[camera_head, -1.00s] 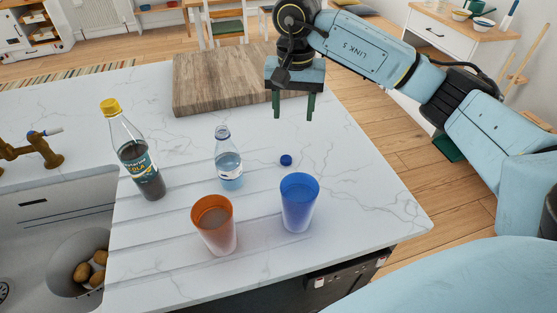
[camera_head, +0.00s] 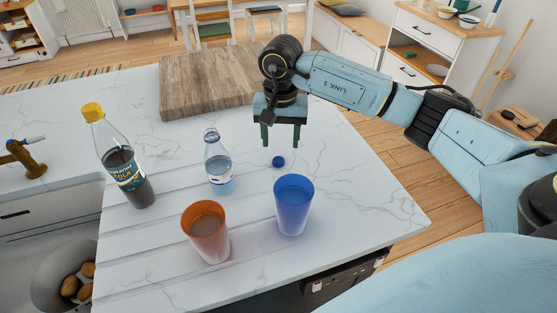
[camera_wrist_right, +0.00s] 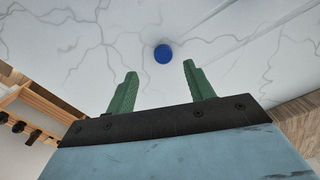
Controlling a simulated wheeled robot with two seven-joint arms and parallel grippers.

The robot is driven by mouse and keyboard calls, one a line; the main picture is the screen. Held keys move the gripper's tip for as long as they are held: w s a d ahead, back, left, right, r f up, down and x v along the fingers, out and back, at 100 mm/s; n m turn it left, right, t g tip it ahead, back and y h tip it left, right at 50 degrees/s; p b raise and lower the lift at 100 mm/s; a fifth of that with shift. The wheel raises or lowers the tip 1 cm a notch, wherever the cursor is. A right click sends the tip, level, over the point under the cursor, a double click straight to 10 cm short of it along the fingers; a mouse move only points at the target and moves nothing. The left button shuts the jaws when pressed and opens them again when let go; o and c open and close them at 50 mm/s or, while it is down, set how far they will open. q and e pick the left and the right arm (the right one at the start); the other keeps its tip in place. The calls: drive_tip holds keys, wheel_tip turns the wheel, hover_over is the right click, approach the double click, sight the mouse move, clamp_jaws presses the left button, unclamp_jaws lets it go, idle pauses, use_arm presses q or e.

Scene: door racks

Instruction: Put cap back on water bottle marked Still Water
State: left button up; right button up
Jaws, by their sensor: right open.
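A small clear water bottle (camera_head: 218,165) with a pale label stands upright on the white marble counter; its neck shows no blue cap. The label text is too small to read. A blue cap (camera_head: 278,162) lies on the counter to the right of the bottle. In the right wrist view the cap (camera_wrist_right: 163,54) lies beyond the fingertips, between their lines. My right gripper (camera_head: 280,144) is open and empty, pointing down above and behind the cap. Its green fingers (camera_wrist_right: 160,68) are apart in the wrist view. My left gripper is not seen.
A yellow-capped cola bottle (camera_head: 126,170) stands left. An orange cup (camera_head: 207,240) and a blue cup (camera_head: 293,210) stand in front of the water bottle and cap. A wooden board (camera_head: 205,85) lies behind. A sink with potatoes (camera_head: 75,285) is at lower left.

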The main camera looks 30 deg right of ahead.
sight(279, 160)
drive_tip(key=shift+f, duration=0.45)
drive_tip(key=shift+w+a+f, duration=0.1)
drive_tip(key=shift+w+f, duration=0.05)
drive_tip(key=shift+f, duration=1.15)
drive_tip(key=shift+w+f, duration=0.1)
drive_tip(key=shift+f, duration=1.2)
drive_tip(key=shift+c, duration=0.4)
drive_tip(key=c, duration=0.9)
